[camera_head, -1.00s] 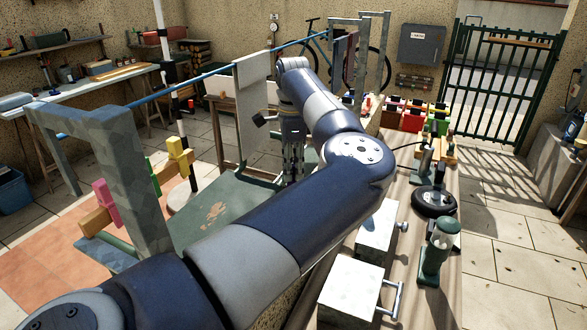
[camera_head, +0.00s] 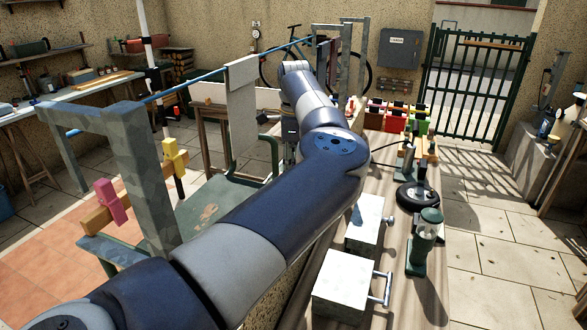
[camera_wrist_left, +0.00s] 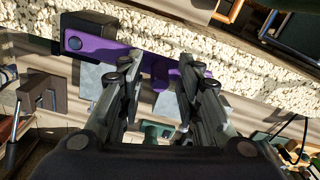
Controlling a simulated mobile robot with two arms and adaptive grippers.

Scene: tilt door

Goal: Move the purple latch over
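The purple latch (camera_wrist_left: 108,48) shows in the left wrist view as a long flat bar running from upper left to behind my fingers. A purple tab or knob (camera_wrist_left: 159,72) shows between my fingertips. My left gripper (camera_wrist_left: 157,75) is open, with one finger on each side of that tab. I cannot tell whether either finger touches it. In the head view my left arm covers most of the gripper, and the latch is hidden there. My right gripper is not in view.
A pale panel (camera_head: 241,110) hangs from a blue rail (camera_head: 200,82) beside my arm. On the bench right of my arm stand pale blocks (camera_head: 340,285), a green cylinder (camera_head: 425,245) and a black wheel (camera_head: 418,196). The tiled floor at right is clear.

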